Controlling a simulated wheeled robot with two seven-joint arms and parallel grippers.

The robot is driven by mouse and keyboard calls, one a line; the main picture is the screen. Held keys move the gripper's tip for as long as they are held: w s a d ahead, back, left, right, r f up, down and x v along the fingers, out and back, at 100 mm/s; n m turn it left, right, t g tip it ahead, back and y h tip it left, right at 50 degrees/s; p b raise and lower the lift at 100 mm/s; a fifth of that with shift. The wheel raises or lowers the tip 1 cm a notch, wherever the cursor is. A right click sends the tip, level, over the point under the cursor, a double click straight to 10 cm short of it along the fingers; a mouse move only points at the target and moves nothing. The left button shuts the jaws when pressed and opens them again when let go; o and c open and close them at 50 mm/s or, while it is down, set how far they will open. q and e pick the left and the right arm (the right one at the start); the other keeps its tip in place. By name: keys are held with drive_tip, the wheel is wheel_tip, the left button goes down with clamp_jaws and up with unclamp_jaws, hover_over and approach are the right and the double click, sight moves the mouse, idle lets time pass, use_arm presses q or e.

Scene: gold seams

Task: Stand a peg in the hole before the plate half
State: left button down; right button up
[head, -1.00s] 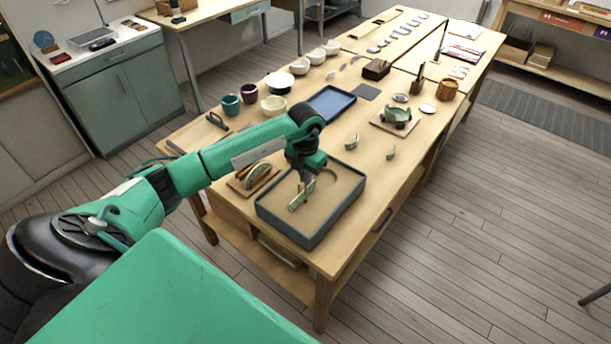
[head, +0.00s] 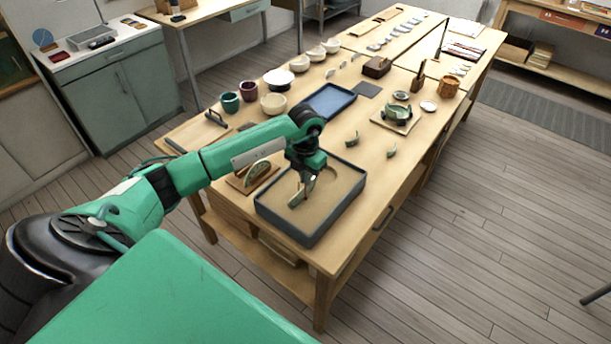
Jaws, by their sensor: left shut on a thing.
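The plate half (head: 257,171) is a pale green half-disc with a light rim, standing upright on a small wooden board left of the grey tray. My left gripper (head: 297,200) points down over the left part of the sand-filled grey tray (head: 309,238). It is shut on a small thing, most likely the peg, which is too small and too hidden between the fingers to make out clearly. The gripper is to the right of the plate half and apart from it. The hole is too small to tell. My right gripper is not in view.
A blue tray (head: 330,101), several cups and bowls and a mended green pot on a board (head: 400,122) stand farther back. Bare tabletop shows around the shards.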

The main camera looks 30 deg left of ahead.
use_arm(q)
drive_tip(key=shift+f+b, duration=0.55)
drive_tip(key=shift+b, duration=0.25)
idle(1.2)
drive_tip(key=shift+f+b, duration=1.05)
drive_tip(key=shift+f, duration=0.2)
idle(0.8)
drive_tip(key=shift+r, duration=0.1)
drive_tip(key=c, duration=1.1)
unclamp_jaws()
drive_tip(key=shift+o, duration=0.2)
drive_tip(key=shift+r, duration=0.1)
